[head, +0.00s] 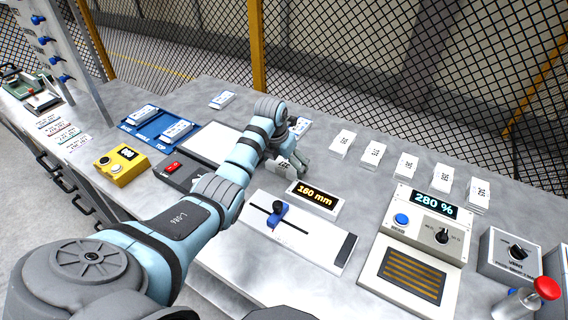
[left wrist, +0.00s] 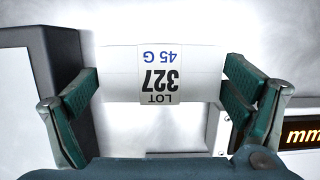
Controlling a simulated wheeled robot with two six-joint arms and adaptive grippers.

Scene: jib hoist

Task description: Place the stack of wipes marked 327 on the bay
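My left gripper (head: 292,165) is over the table between the white plate and the 160 mm display. In the left wrist view a white stack of wipes (left wrist: 118,72) labelled LOT 327, 45 G lies between its fingers (left wrist: 160,85). Both green finger pads meet the stack's sides, so the gripper looks shut on it. In the head view the gripper partly hides this stack. A blue tray (head: 148,133) with white packs and the word TOP lies at the back left. I cannot tell which place is the bay. My right gripper is not in view.
The 160 mm display (head: 313,198) and a slide gauge (head: 325,245) are close in front of the gripper. A white plate (head: 208,143) lies left. Several white stacks (head: 373,155) stand in a row right. A 280 % console (head: 430,225) is at the front right.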

